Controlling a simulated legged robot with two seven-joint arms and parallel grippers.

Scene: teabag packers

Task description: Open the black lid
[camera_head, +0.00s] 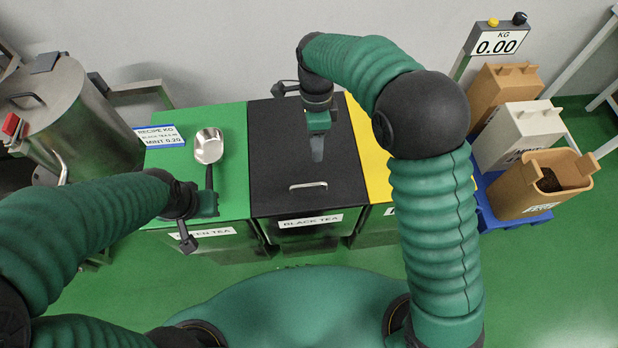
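The black lid (279,150) covers the middle bin, marked BLACK TEA, and lies flat and closed. Its silver handle (308,186) is near the front edge. My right gripper (318,155) points down over the lid, just behind the handle and apart from it in the picture. Its fingers show edge-on as one narrow shape, so I cannot tell if they are open. My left gripper (210,204) is over the front of the green lid (176,178), shut on the black handle of a metal scoop (208,146).
A yellow lid (374,172) adjoins the black one, partly hidden by my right arm. A large metal drum (75,115) stands at left. At right are a scale display (497,43) reading 0.00 and brown and white containers (518,135) on a blue base.

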